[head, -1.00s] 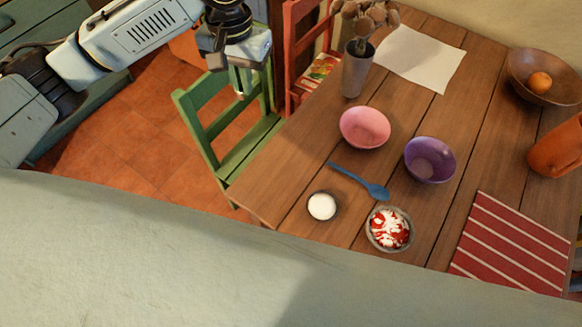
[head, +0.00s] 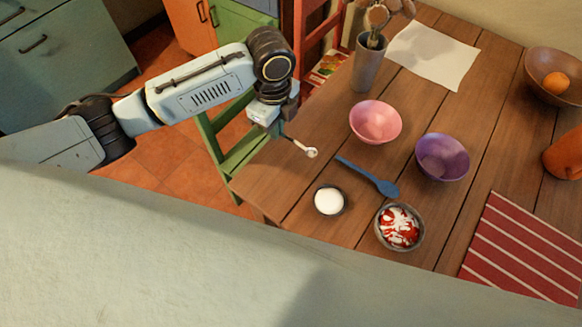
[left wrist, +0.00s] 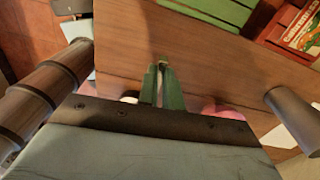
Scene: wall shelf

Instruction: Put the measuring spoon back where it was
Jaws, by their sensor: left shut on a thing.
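My left gripper (head: 284,128) is over the near left edge of the table in the head view, shut on the measuring spoon (head: 311,153). A small dish of white contents (head: 329,200) stands to the right of and nearer than the spoon. My right gripper is not in view.
On the table (head: 300,190) are a blue spoon (head: 368,177), a pink bowl (head: 376,122), a purple bowl (head: 442,157), a red-and-white dish (head: 399,228) and a grey utensil holder (head: 368,65). A green chair (head: 235,155) stands at the left. White paper (head: 433,53) lies behind.

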